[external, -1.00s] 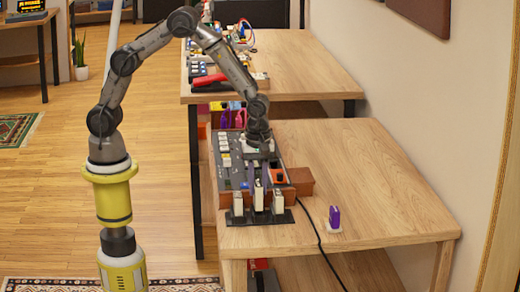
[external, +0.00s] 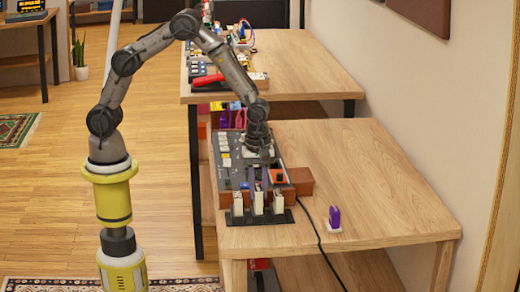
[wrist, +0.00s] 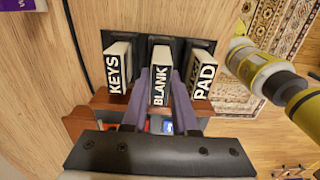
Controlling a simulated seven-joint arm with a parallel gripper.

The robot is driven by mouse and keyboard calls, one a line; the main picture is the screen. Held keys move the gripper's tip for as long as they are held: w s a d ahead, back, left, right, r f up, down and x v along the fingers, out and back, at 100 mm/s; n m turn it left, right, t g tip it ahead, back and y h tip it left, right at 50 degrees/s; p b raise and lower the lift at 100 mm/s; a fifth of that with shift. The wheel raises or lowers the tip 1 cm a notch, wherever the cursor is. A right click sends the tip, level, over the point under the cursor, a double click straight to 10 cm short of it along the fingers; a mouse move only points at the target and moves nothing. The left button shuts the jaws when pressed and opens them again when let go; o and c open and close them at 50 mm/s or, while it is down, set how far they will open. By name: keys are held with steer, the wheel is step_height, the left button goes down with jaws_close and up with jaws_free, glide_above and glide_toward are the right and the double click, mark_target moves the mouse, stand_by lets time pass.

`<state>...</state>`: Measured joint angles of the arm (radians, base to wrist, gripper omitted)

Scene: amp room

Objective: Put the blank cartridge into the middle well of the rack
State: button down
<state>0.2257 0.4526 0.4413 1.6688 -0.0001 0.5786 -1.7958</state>
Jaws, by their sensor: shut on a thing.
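The blank cartridge (wrist: 160,90) is white with a black "BLANK" label. In the wrist view it stands between the two fingers of my gripper (wrist: 160,82), which is shut on it. The black rack (external: 246,219) lies at the table's front edge. The blank cartridge, also in the external view (external: 258,204), is upright at the rack's middle well, about level with its neighbours. Its lower end is hidden, so its exact depth cannot be told. The KEYS cartridge (wrist: 117,68) and the PAD cartridge (wrist: 203,78) stand in the outer wells.
A grey keyed machine (external: 226,172) sits behind the rack, with a brown box (external: 301,181) beside it. The table's right side is clear.

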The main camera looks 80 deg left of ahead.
steer(key=shift+f, duration=0.75)
stand_by(0.6)
steer(key=c, duration=0.6)
jaws_free()
steer(key=o, duration=0.4)
steer(key=shift+r, duration=0.1)
steer(key=shift+r, duration=3.45)
